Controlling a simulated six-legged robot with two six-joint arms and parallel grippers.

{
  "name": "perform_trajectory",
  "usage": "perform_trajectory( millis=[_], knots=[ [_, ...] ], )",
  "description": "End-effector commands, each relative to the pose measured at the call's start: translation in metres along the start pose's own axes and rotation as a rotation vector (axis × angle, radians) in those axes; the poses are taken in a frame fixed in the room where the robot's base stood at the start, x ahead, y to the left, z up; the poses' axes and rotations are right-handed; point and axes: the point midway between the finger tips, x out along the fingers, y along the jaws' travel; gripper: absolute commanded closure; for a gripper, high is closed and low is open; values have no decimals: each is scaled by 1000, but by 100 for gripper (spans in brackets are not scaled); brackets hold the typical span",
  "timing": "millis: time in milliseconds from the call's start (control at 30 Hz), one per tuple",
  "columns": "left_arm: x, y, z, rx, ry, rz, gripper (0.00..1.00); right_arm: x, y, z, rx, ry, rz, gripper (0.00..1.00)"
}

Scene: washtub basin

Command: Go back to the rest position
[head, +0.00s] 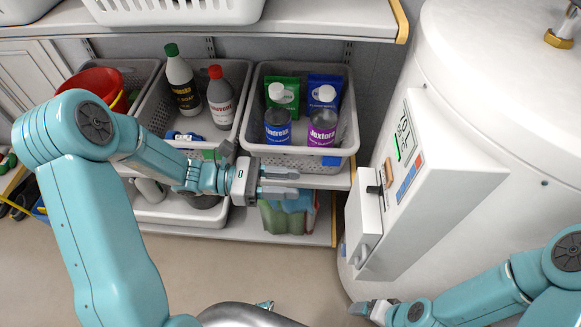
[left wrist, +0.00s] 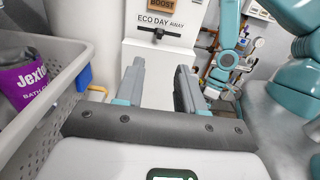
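My left gripper (head: 280,183) is in front of the middle shelf's bins, with its fingers pointing right. In the left wrist view its two fingers (left wrist: 158,88) stand apart with nothing between them, so it is open and empty. My right gripper (head: 368,308) is low at the bottom right, near the foot of the white tank; its finger gap is too small to make out. My right arm also shows in the left wrist view (left wrist: 226,50).
A grey bin (head: 291,150) with bottles stands just behind my left gripper; its wall (left wrist: 50,115) is close on the left in the wrist view. Another bin (head: 236,68) stands beside it. The white tank (head: 480,60) with its control box (head: 425,170) fills the right. Floor between is clear.

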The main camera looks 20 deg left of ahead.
Motion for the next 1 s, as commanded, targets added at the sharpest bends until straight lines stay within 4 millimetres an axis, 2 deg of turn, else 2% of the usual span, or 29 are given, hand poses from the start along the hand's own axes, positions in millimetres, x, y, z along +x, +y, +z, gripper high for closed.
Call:
perform_trajectory(
  millis=[267,367,467,500,600,700,833,900,1000],
  knots=[
    [3,-5,-6,0,23,-17,62,0,0,0,0,0,0,17],
    [12,-27,-34,8,130,-101,62,-2,-1,0,0,0,0,17],
    [18,-72,-87,67,338,-277,62,-6,-2,0,0,0,0,17],
    [16,-94,-112,119,436,-375,62,-7,-3,0,0,0,0,17],
    [-2,-137,-170,333,665,-629,62,-11,-4,0,0,0,0,17],
    [-22,-154,-212,628,813,-847,62,-15,-5,0,0,0,0,17],
    [-25,-151,-239,1020,877,-1013,62,-18,-6,0,0,0,0,17],
    [-19,-146,-244,1187,876,-1050,62,-19,-7,0,0,0,0,17],
    [-10,-142,-246,1345,861,-1066,62,-20,-7,0,0,0,0,17]
  ],
)
